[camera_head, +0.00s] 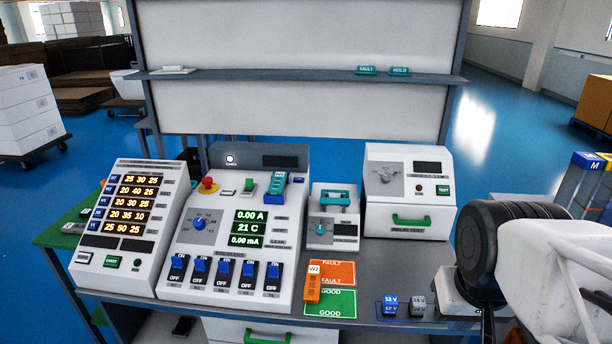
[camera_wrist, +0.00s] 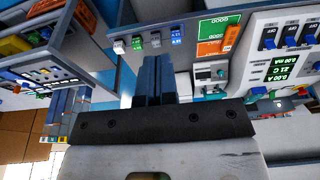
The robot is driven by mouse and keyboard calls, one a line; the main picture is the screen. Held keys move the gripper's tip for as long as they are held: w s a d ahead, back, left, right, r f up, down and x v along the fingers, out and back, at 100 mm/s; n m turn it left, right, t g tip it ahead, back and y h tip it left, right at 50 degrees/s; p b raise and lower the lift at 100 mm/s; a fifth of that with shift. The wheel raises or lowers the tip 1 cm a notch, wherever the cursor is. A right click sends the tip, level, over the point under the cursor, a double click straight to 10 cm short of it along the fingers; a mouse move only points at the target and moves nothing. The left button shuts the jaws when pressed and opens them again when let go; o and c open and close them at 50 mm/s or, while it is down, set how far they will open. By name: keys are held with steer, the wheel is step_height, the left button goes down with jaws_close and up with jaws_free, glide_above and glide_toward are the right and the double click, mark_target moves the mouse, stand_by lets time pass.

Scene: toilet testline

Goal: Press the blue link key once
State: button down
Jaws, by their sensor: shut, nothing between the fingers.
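No key has a readable "link" label. Several small blue keys stand in a column beside the amber readouts on the left panel (camera_head: 150,210); the top one (camera_head: 115,178) is beside "25 30 25". A blue block (camera_head: 390,306) marked "12 V" lies at the bench's front right, and it also shows in the wrist view (camera_wrist: 177,34). My gripper (camera_wrist: 152,62) has its two dark fingers together with nothing between them. It is apart from the panels, on the right side of the bench. In the head view my arm covers the bench's right end.
The middle console (camera_head: 240,225) has several blue rocker switches, a red stop button (camera_head: 208,186) and green readouts. An orange W2 tag (camera_head: 312,288) lies on the fault/good cards. A grey block (camera_head: 417,305) stands beside the blue one. A tester (camera_head: 410,190) stands behind.

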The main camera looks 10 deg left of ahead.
steer(key=shift+w, duration=0.1)
steer(key=w+a+r+t+y, duration=0.1)
steer(key=w+a+r, duration=0.2)
steer(key=w, duration=0.6)
steer(key=w+a+r+y, duration=0.1)
steer(key=w+a+r, duration=0.1)
steer(key=w, duration=0.6)
steer(key=m+t+y, duration=0.2)
steer(key=t+y, duration=0.2)
glide_above(300, 179)
step_height(300, 179, down, 8)
steer(key=shift+f, duration=0.15)
steer(key=shift+d+f, duration=0.1)
steer(key=shift+f, duration=0.05)
steer(key=shift+f, duration=4.3)
steer(key=shift+f, duration=0.4)
